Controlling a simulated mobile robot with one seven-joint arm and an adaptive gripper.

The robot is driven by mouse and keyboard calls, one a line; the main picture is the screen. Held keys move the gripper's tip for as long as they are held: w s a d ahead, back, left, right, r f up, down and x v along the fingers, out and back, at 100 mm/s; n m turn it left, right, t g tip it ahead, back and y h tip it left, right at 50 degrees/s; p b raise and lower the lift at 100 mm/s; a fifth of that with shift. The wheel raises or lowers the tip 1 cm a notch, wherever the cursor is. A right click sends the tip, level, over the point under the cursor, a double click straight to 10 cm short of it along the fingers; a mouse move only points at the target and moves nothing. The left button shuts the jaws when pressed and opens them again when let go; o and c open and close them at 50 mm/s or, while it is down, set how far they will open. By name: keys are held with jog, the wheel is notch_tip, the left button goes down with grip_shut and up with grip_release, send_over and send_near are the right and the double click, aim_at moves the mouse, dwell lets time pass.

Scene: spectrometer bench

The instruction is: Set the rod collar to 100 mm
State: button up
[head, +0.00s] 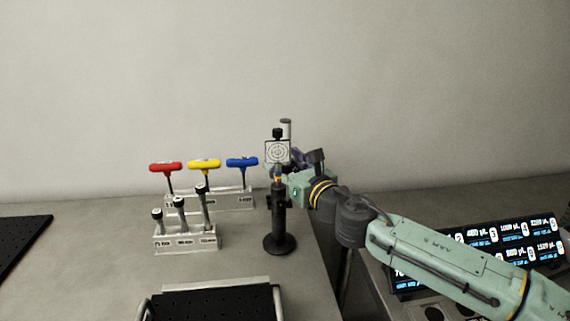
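A black post holder (280,224) on a round base stands upright on the grey bench near its right edge. A rod rises from it and carries a square white card with a ring target (277,152) and a dark knob on top. My gripper (287,168) reaches in from the right, close beside and partly behind the rod. Its fingers are mostly hidden, so I cannot tell whether they touch the rod or collar.
A rack (235,198) of red, yellow and blue T-handle drivers and a smaller rack (186,240) of posts stand left of the holder. A black tray (215,304) lies in front. Lit display panels (480,250) are at right. Bench between racks and left breadboard (20,240) is clear.

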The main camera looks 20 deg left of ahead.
jog(key=v, duration=1.2)
dwell(0.3)
